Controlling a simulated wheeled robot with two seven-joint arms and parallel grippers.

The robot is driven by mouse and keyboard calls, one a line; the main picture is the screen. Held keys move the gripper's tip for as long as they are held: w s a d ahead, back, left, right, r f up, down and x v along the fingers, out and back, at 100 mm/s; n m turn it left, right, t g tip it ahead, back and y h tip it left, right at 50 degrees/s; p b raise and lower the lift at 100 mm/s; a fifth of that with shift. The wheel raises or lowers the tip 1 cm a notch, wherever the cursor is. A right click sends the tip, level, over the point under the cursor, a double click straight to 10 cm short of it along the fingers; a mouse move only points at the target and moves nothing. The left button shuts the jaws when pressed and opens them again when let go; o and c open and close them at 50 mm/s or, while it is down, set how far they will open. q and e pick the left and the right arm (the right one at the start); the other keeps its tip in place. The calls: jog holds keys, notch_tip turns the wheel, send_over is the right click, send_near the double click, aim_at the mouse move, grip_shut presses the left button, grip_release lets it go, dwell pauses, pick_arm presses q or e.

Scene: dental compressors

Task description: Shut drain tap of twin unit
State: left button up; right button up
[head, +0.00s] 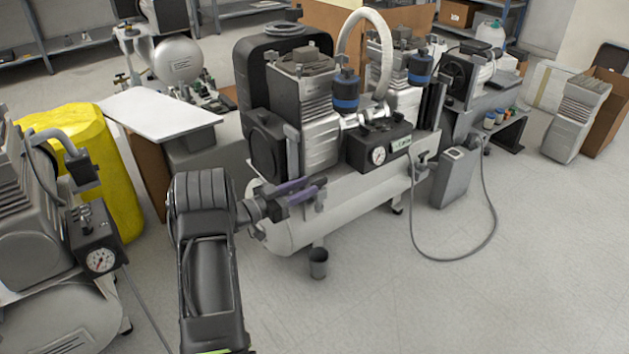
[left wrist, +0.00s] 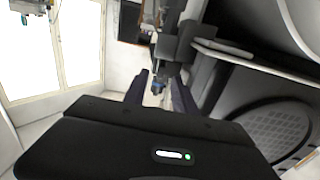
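The twin unit stands in the middle of the head view, a pale grey horizontal tank (head: 345,208) carrying two compressor heads with blue-banded filters. My left gripper (head: 308,188) is in front of the left part of this tank, its dark purple fingers pointing right. In the left wrist view the two fingers (left wrist: 160,95) stand apart with a gap between them. A small blue part (left wrist: 157,88) shows in line with the gap; I cannot tell its distance. I cannot clearly make out the drain tap. My right gripper is not in view.
A grey box (head: 455,177) with a looping hose (head: 492,235) is right of the tank. The floor in front is clear.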

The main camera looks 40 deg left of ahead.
pick_arm(q)
jog(key=shift+v, duration=1.25)
